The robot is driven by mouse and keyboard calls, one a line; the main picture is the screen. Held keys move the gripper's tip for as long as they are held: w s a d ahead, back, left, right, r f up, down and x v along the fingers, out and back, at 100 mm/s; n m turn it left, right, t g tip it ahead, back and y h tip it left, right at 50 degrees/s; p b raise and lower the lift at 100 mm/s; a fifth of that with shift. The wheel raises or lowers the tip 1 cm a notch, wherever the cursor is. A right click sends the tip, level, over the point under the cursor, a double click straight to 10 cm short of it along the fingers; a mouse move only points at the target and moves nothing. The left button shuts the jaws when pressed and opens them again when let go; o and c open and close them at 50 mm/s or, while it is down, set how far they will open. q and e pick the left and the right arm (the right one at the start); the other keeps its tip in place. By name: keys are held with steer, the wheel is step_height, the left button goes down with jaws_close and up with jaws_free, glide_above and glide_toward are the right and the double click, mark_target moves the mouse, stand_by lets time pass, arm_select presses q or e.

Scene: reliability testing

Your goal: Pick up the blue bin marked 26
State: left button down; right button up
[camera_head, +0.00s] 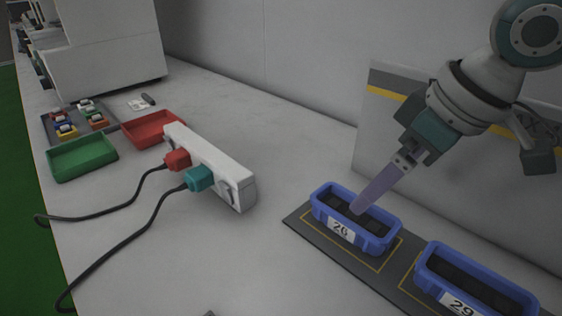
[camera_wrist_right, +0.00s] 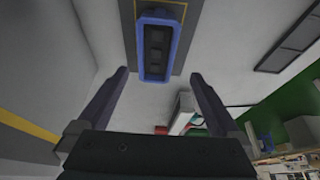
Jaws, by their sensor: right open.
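The blue bin marked 26 (camera_head: 340,236) sits upright on a dark grey mat (camera_head: 303,228), inside a yellow outline, in the head view. Dark contents or a dark floor show inside it. My right gripper (camera_head: 358,209) is above the bin, and its fingertip overlaps the bin's far rim in the picture; I cannot tell if they touch. In the right wrist view the bin (camera_wrist_right: 142,62) is ahead, beyond the fingertips. My right gripper (camera_wrist_right: 158,76) is open there, with nothing between its fingers. My left gripper is not in view.
A second blue bin marked 29 (camera_head: 425,273) stands to the right on the same mat. A white power strip (camera_head: 218,170) with red and teal plugs lies left. Green (camera_head: 84,168) and red (camera_head: 133,136) trays stand farther back. A panel (camera_head: 375,140) stands behind the bins.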

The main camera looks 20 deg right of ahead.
steer(key=b, duration=0.1)
glide_above(353, 216)
steer(key=s, duration=0.2)
step_height(353, 216, down, 4)
steer(key=shift+f, duration=0.15)
steer(key=b+x, duration=0.1)
steer(key=x, duration=0.2)
steer(key=b+x, duration=0.1)
steer(key=x, duration=0.1)
steer(key=shift+d+f+b, duration=0.2)
steer(key=shift+d+b, duration=0.15)
steer(key=shift+w, duration=0.15)
steer(key=shift+f, duration=0.2)
steer(key=c, duration=1.5)
